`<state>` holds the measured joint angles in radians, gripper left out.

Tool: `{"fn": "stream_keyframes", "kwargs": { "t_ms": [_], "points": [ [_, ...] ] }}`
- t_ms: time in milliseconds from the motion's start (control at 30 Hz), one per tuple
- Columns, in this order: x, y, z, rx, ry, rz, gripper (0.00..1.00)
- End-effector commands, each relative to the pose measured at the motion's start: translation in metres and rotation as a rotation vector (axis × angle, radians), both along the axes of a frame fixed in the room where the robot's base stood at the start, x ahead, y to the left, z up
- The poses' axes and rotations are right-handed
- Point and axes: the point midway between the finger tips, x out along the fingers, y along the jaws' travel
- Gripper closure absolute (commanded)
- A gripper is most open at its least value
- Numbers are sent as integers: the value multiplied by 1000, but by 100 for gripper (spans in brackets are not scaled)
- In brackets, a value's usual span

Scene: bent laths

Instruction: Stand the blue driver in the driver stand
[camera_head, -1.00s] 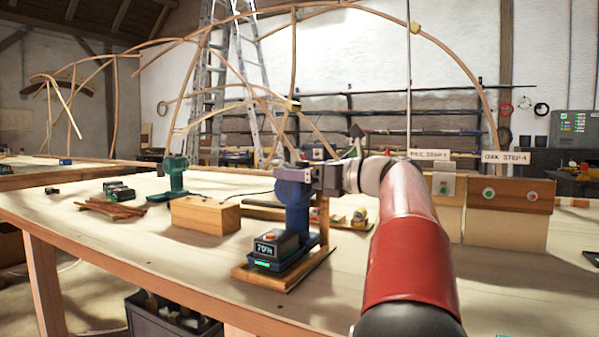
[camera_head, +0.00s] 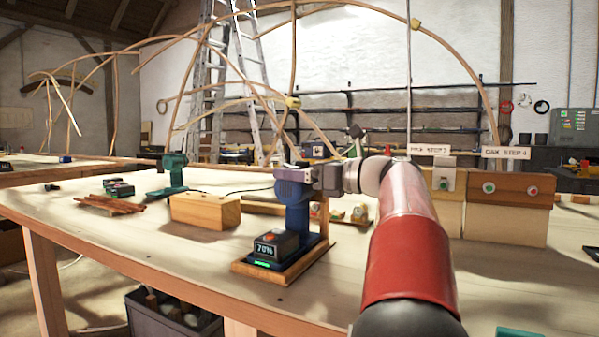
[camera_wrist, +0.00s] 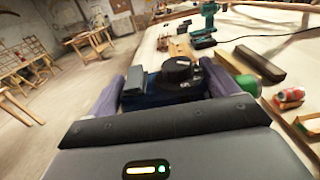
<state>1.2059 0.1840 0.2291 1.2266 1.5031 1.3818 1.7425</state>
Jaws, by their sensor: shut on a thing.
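The blue driver (camera_head: 293,215) stands upright on the wooden driver stand (camera_head: 262,278), its battery base with a "70%" display near or on the stand's board. I cannot tell whether the base touches the board all round. My gripper (camera_head: 306,177) is shut on the upper part of the driver, coming from the right. In the wrist view the driver's blue and black top (camera_wrist: 172,82) sits between the two fingers (camera_wrist: 165,95). The fingers hide the sides of the driver, and the driver hides part of the stand.
A wooden block (camera_head: 205,211) lies left of the stand. A green driver (camera_head: 172,175), dark batteries (camera_head: 119,188) and brown sticks (camera_head: 110,205) are farther left. Small items lie behind the stand. Wooden boxes (camera_head: 508,210) stand at the right. The table front is clear.

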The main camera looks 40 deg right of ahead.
Motion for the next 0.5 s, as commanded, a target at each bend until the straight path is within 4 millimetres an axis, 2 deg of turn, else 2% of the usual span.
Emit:
{"fn": "stream_keyframes", "kwargs": {
  "t_ms": [367,400,500],
  "points": [
    [0,1,0,-1,-5,1,85],
    [0,1,0,-1,-5,1,11],
    [0,1,0,-2,-4,0,0]
  ]
}}
